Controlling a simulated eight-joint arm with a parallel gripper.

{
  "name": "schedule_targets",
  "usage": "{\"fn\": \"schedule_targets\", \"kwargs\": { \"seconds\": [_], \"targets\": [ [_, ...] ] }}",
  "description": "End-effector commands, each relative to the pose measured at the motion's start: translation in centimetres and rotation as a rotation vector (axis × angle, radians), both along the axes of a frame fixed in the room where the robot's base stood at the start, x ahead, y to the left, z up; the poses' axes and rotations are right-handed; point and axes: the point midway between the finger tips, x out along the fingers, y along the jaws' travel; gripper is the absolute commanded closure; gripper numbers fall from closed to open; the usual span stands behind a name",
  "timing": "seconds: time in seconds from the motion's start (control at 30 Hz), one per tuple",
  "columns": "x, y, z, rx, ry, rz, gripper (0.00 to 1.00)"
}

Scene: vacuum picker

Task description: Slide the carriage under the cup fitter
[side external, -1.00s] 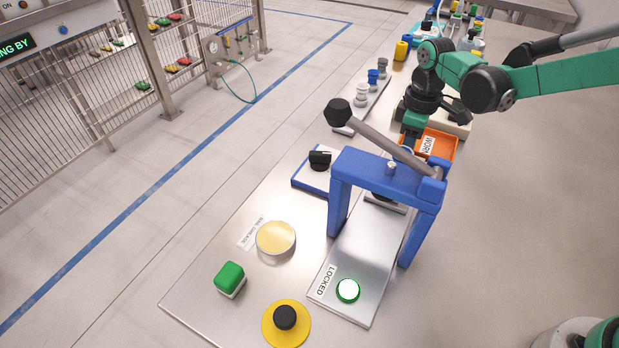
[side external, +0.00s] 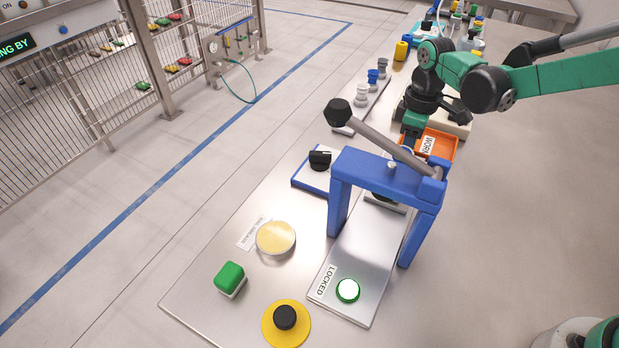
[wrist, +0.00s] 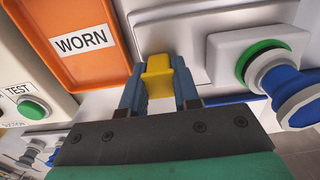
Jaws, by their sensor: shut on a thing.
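The blue cup fitter (side external: 352,169) is an arch over a silver plate, with a grey lever (side external: 375,137) and black knob on top. Under the arch a grey block (side external: 384,207) with a dark part shows; the arch hides most of it. My gripper (wrist: 159,88) is shut on a yellow tab in the wrist view (wrist: 158,78), a finger on each side. The tab stands by a silver metal part (wrist: 160,17), perhaps the carriage; the join is unclear. In the side view my gripper is largely hidden behind the fitter, near the orange tray (side external: 441,146).
The silver plate (side external: 360,258) carries a LOCKED label and a lit green-ringed lamp (side external: 348,291). A grey block with a green ring and blue-and-white part (wrist: 285,85) is close right of my gripper. A black knob on a blue-edged base (side external: 320,160) stands left of the arch.

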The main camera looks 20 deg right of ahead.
Motion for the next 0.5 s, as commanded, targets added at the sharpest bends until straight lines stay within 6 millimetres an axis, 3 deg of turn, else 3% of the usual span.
{"fn": "schedule_targets", "kwargs": {
  "seconds": [0.5],
  "targets": [
    [-0.32, 0.37, 0.06, 0.000, 0.000, 0.001, 1.00]
  ]
}}
